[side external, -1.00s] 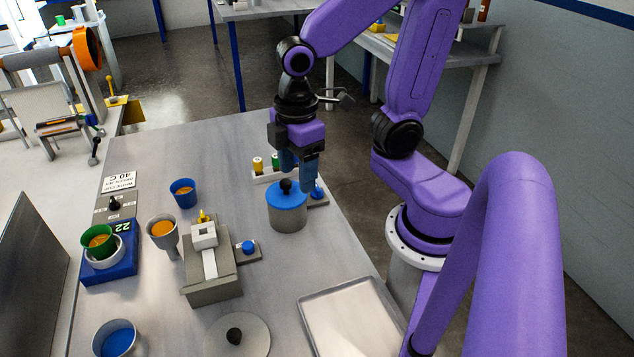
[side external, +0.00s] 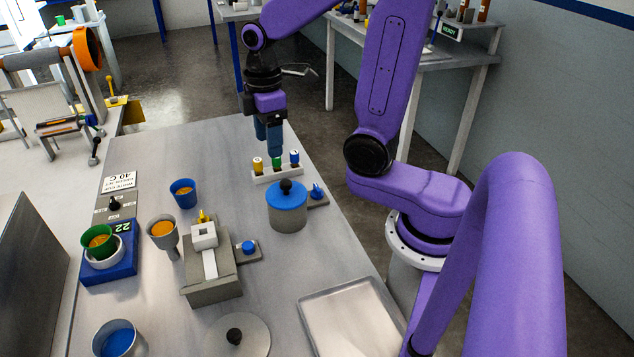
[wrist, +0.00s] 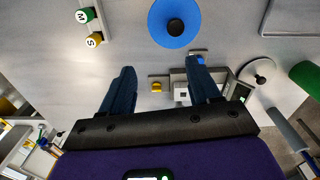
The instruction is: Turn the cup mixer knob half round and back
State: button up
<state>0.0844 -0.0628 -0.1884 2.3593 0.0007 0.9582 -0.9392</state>
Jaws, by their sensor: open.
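I cannot tell for sure which device is the cup mixer. A grey pot with a blue lid (side external: 287,197) and black top knob (side external: 286,185) has a small blue side knob (side external: 317,190) on a plate at its right. A grey machine (side external: 212,282) with a white block has another blue knob (side external: 248,247) on a plate. A black knob (side external: 114,203) sits on a panel at the left. My gripper (side external: 269,150) points down near the table's far end, behind the pot and apart from these knobs. Its fingers (wrist: 161,70) are spread and empty in the wrist view, which also shows the blue lid (wrist: 165,35).
A rack (side external: 277,175) of small capped bottles stands close to my gripper. A blue cup (side external: 183,193), a funnel-shaped cup (side external: 162,234) and a blue scale (side external: 108,268) with a green cup are at left. An empty tray (side external: 352,322) lies in front.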

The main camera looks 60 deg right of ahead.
jog(key=d, duration=0.2)
jog(key=m, duration=0.2)
send_near(317, 187)
notch_tip(317, 187, down, 9)
jog(key=shift+w+r, duration=0.1)
jog(key=shift+r, duration=0.05)
dwell(1.3)
jog(key=c, duration=1.1)
jog(key=shift+o, duration=0.3)
